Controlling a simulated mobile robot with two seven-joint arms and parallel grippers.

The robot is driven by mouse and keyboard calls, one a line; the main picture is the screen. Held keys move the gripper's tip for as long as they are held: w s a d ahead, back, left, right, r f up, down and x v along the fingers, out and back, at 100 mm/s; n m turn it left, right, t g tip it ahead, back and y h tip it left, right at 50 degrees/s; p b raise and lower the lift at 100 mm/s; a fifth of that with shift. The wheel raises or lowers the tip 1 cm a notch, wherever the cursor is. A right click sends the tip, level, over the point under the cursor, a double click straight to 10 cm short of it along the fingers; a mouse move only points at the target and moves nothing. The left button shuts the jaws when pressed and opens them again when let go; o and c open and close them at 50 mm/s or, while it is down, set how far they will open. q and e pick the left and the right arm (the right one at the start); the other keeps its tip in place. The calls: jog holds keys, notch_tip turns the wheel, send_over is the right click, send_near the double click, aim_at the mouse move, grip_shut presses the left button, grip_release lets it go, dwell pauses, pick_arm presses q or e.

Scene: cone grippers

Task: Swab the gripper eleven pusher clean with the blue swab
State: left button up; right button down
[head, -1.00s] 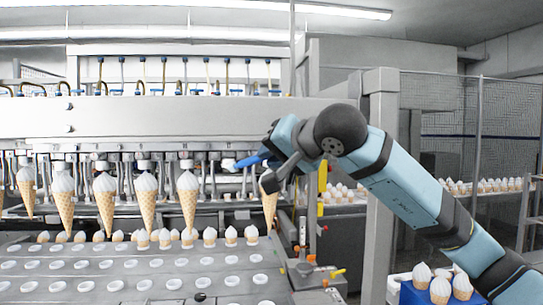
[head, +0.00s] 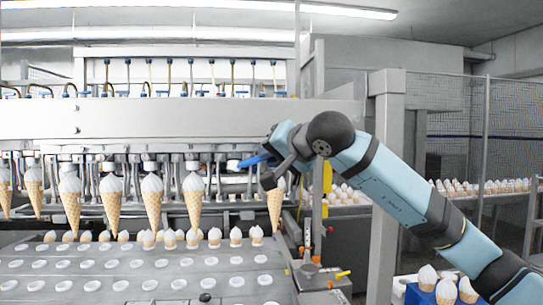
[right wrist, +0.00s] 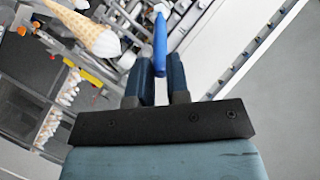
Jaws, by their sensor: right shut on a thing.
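The blue swab (head: 257,159) is held in my right gripper (head: 270,160) at the row of cone grippers. Its pale tip points left into a gap in the hanging cones, at a cone gripper (head: 233,168) without a cone. I cannot read a number there, and whether the tip touches the pusher is too small to tell. In the right wrist view, the swab (right wrist: 160,45) sticks out between the dark fingers of my right gripper (right wrist: 160,78), shut on it. My left gripper is not in view.
Filled cones hang on both sides of the gap, one (head: 194,205) to the left and one (head: 275,210) close beneath my right wrist. A tray plate with holes (head: 140,272) lies below. A grey post (head: 385,180) stands by my right arm; a blue crate (head: 412,293) holds cones.

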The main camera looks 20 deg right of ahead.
jog(key=shift+w+d, duration=0.25)
jog(key=shift+w, duration=0.55)
jog(key=shift+a, duration=0.15)
